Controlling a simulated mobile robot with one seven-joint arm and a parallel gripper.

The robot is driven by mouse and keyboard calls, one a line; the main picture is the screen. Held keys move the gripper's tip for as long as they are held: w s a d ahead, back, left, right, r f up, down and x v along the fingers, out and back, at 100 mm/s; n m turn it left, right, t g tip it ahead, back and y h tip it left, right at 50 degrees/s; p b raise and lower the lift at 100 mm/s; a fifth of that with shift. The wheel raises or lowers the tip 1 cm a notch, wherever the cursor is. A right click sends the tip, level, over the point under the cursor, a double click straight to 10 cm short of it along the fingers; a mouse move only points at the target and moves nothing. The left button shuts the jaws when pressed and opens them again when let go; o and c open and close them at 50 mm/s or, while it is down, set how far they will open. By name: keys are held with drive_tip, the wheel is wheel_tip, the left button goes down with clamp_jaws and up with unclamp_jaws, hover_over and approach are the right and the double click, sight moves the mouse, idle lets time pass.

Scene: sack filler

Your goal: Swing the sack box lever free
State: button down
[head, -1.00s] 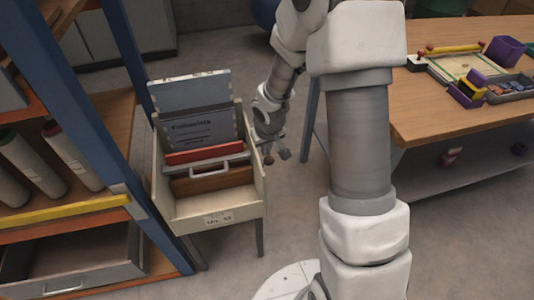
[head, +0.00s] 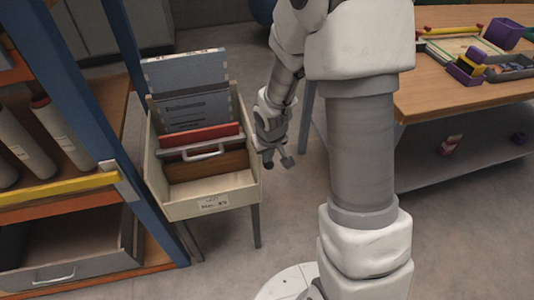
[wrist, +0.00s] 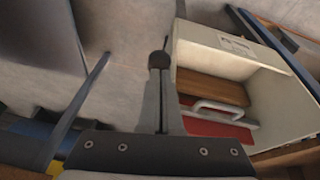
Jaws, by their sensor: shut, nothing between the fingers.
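A cream open box (head: 183,208) on legs stands left of my arm in the head view, and at the upper right of the wrist view (wrist: 212,50). A silver bar handle (head: 205,153) lies inside it, also in the wrist view (wrist: 217,108). My gripper (head: 278,161) is outside the box's right wall, pointing down, shut and empty. Its closed fingers fill the middle of the wrist view (wrist: 159,62). A thin dark rod (wrist: 165,42) shows just beyond the fingertips; I cannot tell if it is the lever or if they touch. No lever is clearly recognisable in the head view.
A blue-framed shelf (head: 130,90) with rolled tubes stands close left of the box. A wooden table (head: 465,98) with toys and trays is at the right, with a lower shelf (head: 430,165). Clear floor (head: 285,220) lies between box and table.

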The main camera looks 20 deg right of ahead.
drive_tip(key=shift+s+f+b, duration=0.3)
drive_tip(key=shift+s+f, duration=0.35)
drive_tip(key=shift+f, duration=0.05)
drive_tip(key=shift+d, duration=0.1)
drive_tip(key=r+p, duration=0.1)
drive_tip(key=r, duration=0.1)
drive_tip(key=w+r+p, duration=0.1)
drive_tip(key=r, duration=0.1)
drive_tip(key=w+r+p, duration=0.1)
drive_tip(key=p, duration=0.1)
drive_tip(key=shift+a+r, duration=0.4)
drive_tip(key=s+r+p, duration=0.1)
drive_tip(key=s+r, duration=0.3)
drive_tip(key=s, duration=0.4)
drive_tip(key=shift+s+a+r, duration=0.15)
drive_tip(key=shift+s+a, duration=0.05)
